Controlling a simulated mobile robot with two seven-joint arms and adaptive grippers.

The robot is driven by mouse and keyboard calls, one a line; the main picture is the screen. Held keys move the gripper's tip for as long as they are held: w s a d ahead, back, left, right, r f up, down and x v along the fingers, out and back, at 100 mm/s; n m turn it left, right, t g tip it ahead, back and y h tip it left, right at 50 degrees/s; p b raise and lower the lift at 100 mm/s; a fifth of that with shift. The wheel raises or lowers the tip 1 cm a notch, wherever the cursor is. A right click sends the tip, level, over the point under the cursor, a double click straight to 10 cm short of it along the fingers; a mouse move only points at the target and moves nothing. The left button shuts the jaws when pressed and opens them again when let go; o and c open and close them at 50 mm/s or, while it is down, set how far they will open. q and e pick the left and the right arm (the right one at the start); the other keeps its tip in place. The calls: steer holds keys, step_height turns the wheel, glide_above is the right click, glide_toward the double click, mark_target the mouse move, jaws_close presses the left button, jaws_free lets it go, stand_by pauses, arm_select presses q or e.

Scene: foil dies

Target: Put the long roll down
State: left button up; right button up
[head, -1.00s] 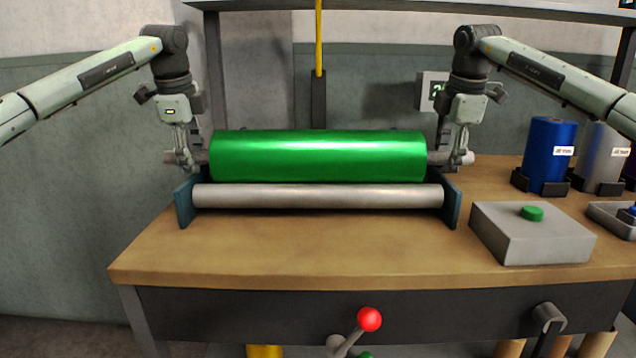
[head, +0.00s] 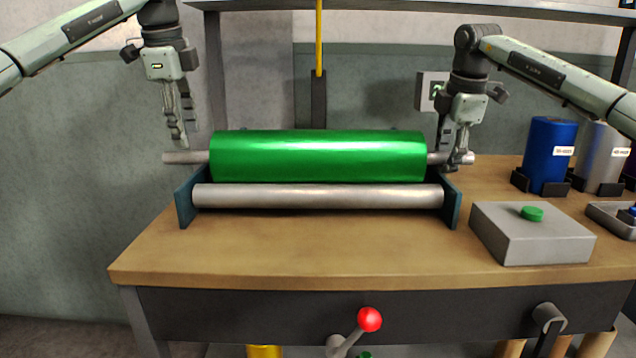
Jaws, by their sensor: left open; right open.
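The long green roll (head: 318,157) lies level behind a bare metal roller (head: 318,196) in a stand with blue end plates (head: 186,204). A grey shaft end (head: 184,158) sticks out at its left, and another shows at its right. My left gripper (head: 182,138) is open and empty, pointing down just above the left shaft end. My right gripper (head: 452,160) is open, its fingers down around or beside the right shaft end; I cannot tell whether they touch it. What bears the roll underneath is hidden behind the metal roller.
A grey box with a green button (head: 532,213) stands at the right of the wooden bench (head: 300,262). A blue roll (head: 550,153) and a silver roll (head: 602,157) stand upright behind it. A red-knobbed lever (head: 368,319) projects at the front. The bench's front middle is clear.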

steer(key=v, duration=0.8)
